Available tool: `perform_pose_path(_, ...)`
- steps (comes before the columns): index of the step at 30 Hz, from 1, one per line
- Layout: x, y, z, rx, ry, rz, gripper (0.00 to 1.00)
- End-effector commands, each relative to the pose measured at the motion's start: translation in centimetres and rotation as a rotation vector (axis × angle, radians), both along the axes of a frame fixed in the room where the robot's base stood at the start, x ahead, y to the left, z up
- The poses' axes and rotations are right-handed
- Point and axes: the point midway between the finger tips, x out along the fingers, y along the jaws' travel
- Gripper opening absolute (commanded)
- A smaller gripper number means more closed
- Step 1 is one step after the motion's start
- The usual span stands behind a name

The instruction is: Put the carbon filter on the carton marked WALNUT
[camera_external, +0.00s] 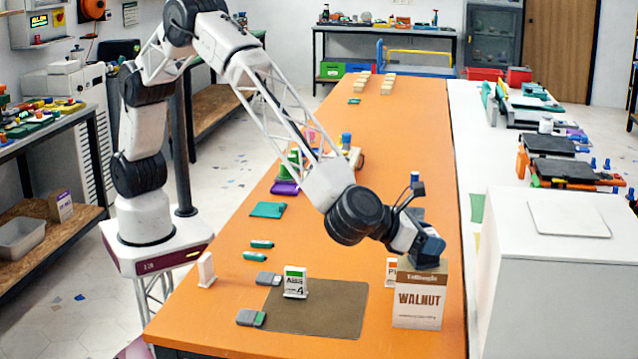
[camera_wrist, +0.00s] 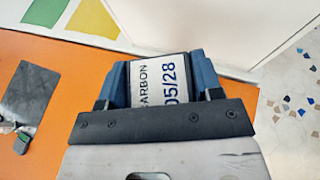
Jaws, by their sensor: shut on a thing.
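The carton marked WALNUT (camera_external: 418,299) stands upright on the orange table near its right edge, with a brown upper band and a pale front. My gripper (camera_external: 430,254) is right at the top of this carton in the external view. In the wrist view my gripper (camera_wrist: 160,72) has its blue fingers on both sides of the carbon filter (camera_wrist: 160,82), which has a white label reading CARBON and 05/28. The filter is hard to make out in the external view. Whether it touches the carton top cannot be told.
A large white cabinet (camera_external: 555,275) stands close on the right.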

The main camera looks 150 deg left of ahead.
Motion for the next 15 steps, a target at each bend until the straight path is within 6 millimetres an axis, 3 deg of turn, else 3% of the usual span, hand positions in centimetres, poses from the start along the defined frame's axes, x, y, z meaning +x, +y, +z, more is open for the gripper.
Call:
perform_pose_path(12,0.0,0.0,-0.27,0.0,-0.001,0.0,0.33)
perform_pose_path(13,0.0,0.0,-0.27,0.0,-0.001,0.0,0.62)
perform_pose_path(15,0.0,0.0,-0.26,0.0,-0.001,0.0,0.73)
